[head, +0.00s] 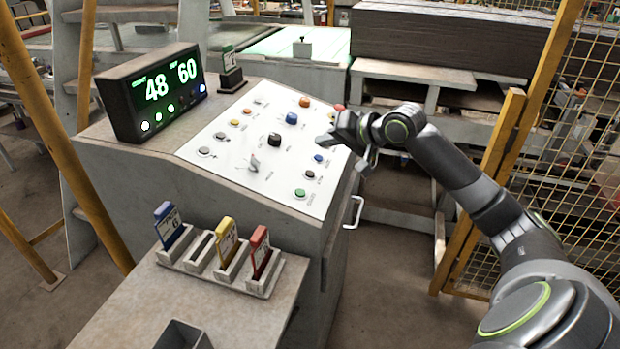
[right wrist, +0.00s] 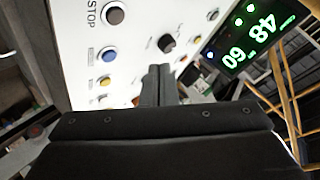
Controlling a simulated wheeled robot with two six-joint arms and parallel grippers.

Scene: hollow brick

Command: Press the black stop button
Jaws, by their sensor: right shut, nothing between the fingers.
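The black stop button (head: 310,174) sits near the right edge of the white sloped panel (head: 225,160), between a green button (head: 300,193) and a blue one (head: 319,158). In the right wrist view the dark button (right wrist: 115,13) is at the top, beside the printed word STOP. My right gripper (head: 326,140) is shut and empty, over the right edge of the panel, farther up than the stop button. In the right wrist view its closed fingertips (right wrist: 158,70) point at the panel, to the lower right of the stop button. My left gripper is not in view.
A black knob (head: 274,139), a grey lever switch (head: 253,162) and several coloured buttons share the panel. A display (head: 150,92) reading 48 and 60 stands at its upper left. A card rack (head: 215,262) stands in front. A yellow mesh fence (head: 570,150) is at the right.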

